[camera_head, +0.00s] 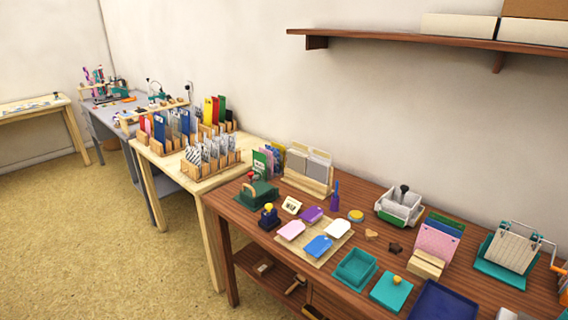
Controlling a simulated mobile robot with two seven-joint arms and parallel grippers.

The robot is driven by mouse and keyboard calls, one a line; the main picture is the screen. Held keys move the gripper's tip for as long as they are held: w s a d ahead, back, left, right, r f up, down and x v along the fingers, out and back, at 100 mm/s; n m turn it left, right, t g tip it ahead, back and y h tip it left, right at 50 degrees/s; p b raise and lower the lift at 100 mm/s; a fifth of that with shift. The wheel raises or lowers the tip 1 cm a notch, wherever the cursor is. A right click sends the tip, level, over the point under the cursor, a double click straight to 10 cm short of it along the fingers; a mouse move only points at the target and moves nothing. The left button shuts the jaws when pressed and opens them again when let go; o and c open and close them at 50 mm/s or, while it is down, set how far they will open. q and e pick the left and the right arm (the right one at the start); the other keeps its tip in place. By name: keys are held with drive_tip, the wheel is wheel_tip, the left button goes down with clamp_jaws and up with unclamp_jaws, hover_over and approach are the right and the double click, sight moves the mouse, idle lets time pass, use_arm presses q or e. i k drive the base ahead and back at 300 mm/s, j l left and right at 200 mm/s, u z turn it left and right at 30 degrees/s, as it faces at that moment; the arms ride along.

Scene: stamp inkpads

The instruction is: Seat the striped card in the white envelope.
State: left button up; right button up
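I cannot single out the striped card or the white envelope with certainty at this distance. Black-and-white patterned cards (212,150) stand upright in a wooden rack (203,172) on the pale table at the left; whether one is striped is too small to tell. Grey and pale flat pieces (309,165) stand in a wooden holder (305,184) at the back of the brown table. Neither of my grippers shows in the head view.
The brown table (256,233) holds a beige mat (338,242) with coloured tags, a teal tray (355,268), a teal box (391,292), a dark blue tray (443,303) and a pink card (438,243) in a block. A wall shelf (400,37) hangs above. The floor at left is clear.

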sight(317, 170)
drive_tip(key=j+z, duration=0.1)
drive_tip(key=z, duration=0.3)
drive_tip(key=i+j+z, duration=0.1)
drive_tip(key=z, duration=0.25)
drive_tip(key=j+z, duration=0.1)
drive_tip(key=z, duration=0.3)
drive_tip(key=j+z, duration=0.6)
drive_tip(key=j, duration=0.2)
drive_tip(key=k+j+z, duration=0.2)
drive_tip(key=j, duration=0.2)
drive_tip(key=j+z, duration=0.2)
drive_tip(key=j, duration=0.25)
drive_tip(key=k+j, duration=0.15)
drive_tip(key=j, duration=0.25)
drive_tip(key=k+j+z, duration=0.1)
drive_tip(key=j, duration=0.35)
drive_tip(key=k+j+z, duration=0.1)
drive_tip(key=j, duration=0.3)
drive_tip(key=k+j, duration=0.25)
drive_tip(key=j, duration=0.15)
